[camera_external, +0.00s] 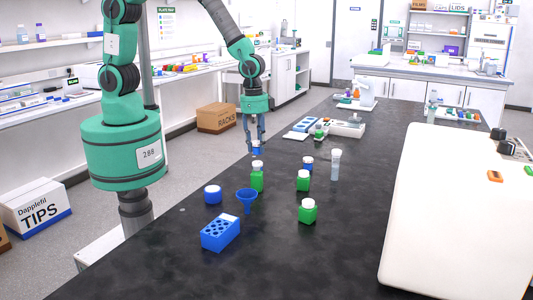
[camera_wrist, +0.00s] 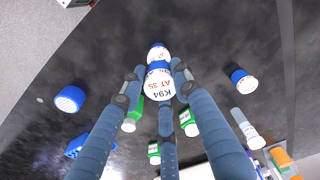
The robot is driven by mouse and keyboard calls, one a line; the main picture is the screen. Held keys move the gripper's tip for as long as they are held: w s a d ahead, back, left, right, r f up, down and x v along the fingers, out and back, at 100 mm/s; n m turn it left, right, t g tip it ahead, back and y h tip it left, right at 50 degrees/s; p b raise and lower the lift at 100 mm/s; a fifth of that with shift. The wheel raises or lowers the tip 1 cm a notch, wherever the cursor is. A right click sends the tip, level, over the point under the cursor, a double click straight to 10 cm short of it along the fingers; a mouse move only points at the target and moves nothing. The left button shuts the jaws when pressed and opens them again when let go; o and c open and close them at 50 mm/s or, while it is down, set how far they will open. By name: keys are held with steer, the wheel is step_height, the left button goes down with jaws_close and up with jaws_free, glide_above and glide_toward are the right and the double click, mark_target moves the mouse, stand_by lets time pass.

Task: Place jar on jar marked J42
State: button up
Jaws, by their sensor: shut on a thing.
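My gripper (camera_external: 256,147) points down above the dark bench. It is shut on a small blue jar (camera_external: 256,149). In the wrist view the fingers surround its white lid (camera_wrist: 158,85), which reads "K94 AT 35". A blue-and-white shape (camera_wrist: 157,51) shows just beyond that lid; I cannot tell whether it is separate. A green jar with a white cap (camera_external: 257,178) stands upright under my gripper in the external view. Other white-capped green jars (camera_external: 303,181) (camera_external: 308,211) stand to the right. I cannot read a J42 mark on any jar.
A blue jar or lid (camera_external: 212,194), a blue funnel (camera_external: 247,196) and a blue holed rack (camera_external: 220,233) lie in front. A tall white-capped tube (camera_external: 335,165) stands to the right. A large white unit (camera_external: 455,210) fills the right side.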

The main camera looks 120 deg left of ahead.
mark_target(257, 152)
steer(key=shift+f+b, duration=0.35)
steer(key=shift+f, duration=1.35)
steer(key=shift+f, duration=0.2)
steer(key=o, duration=1.1)
steer(key=shift+o, duration=0.2)
steer(key=shift+r, duration=0.2)
steer(key=r, duration=0.4)
steer(key=r+p, duration=0.1)
steer(key=r, duration=0.3)
steer(key=r+p, duration=0.1)
steer(key=r, duration=0.2)
steer(key=shift+s+a+r, duration=0.1)
steer(key=shift+s+r, duration=0.3)
steer(key=shift+r, duration=0.1)
